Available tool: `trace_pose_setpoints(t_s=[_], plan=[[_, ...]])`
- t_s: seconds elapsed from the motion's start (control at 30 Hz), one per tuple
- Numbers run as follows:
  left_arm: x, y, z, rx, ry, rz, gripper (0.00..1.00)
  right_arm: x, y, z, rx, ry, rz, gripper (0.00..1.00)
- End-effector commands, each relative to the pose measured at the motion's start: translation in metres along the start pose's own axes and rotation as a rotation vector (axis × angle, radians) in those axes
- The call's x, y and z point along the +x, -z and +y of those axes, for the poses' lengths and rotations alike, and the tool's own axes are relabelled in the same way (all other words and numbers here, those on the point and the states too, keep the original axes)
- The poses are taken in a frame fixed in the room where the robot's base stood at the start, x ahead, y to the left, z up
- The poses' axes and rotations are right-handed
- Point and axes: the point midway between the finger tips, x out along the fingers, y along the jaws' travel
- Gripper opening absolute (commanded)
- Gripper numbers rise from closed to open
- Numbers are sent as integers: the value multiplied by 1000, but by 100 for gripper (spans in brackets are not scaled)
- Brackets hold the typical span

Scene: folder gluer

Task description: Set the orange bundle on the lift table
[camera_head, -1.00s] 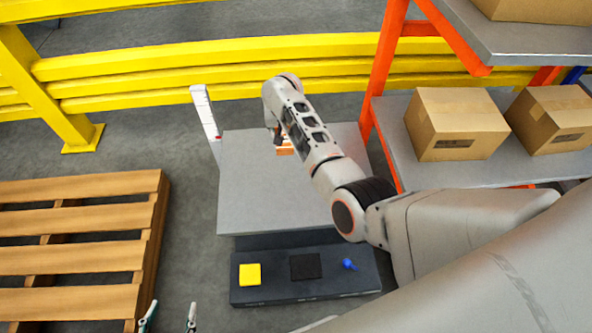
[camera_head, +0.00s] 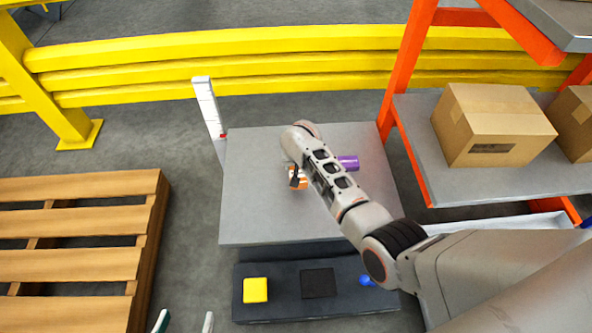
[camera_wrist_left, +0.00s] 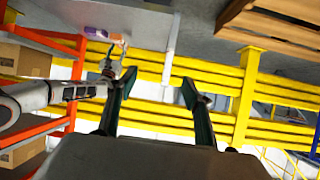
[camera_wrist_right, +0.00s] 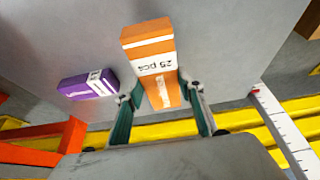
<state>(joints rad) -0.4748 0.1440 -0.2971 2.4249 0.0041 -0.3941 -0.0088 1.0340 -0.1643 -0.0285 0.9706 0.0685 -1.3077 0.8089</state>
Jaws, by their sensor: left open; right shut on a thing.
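The orange bundle (camera_wrist_right: 150,60) has a white label band reading "25 pcs" and sits between the fingers of my right gripper (camera_wrist_right: 163,108). In the head view the orange bundle (camera_head: 300,184) shows partly behind my right gripper (camera_head: 296,178), over the grey lift table (camera_head: 250,215). I cannot tell whether its underside touches the tabletop. A purple bundle (camera_wrist_right: 88,86) with a white band lies on the table beside it, partly hidden by my right arm in the head view (camera_head: 348,162). My left gripper (camera_head: 185,322) is open and empty at the bottom edge, its fingers also in the left wrist view (camera_wrist_left: 160,100).
A dark base (camera_head: 290,312) with a yellow block, a black pad and a blue knob is in front of the table. A white marked post (camera_head: 208,105) stands behind left. A wooden pallet (camera_head: 75,260) is left; an orange-framed shelf with boxes (camera_head: 495,125) is right.

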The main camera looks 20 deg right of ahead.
Motion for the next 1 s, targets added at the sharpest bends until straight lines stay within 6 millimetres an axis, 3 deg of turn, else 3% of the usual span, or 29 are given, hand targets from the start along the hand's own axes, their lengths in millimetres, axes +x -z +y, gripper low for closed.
trace_pose_setpoints(t_s=[0.23, 0.4, 0.73, 0.77, 0.8, 1.0], plan=[[4, 3, 9, -51, -15, 21, 51, 39, -22, 2, -1, -4, -12, 14], [4, 17, 11, -62, -20, 49, 51, 36, -16, 0, 1, 0, -1, 10], [4, 15, 11, -63, -20, 46, 51, 41, -18, 0, 0, -1, -2, 10], [4, 15, 11, -63, -20, 47, 51, 41, -18, 0, -1, -1, -2, 43], [4, 15, 11, -63, -19, 47, 51, 40, -18, 0, 0, -1, -2, 53], [4, 15, 10, -63, -18, 47, 51, 40, -18, 0, 0, -1, -2, 54]])
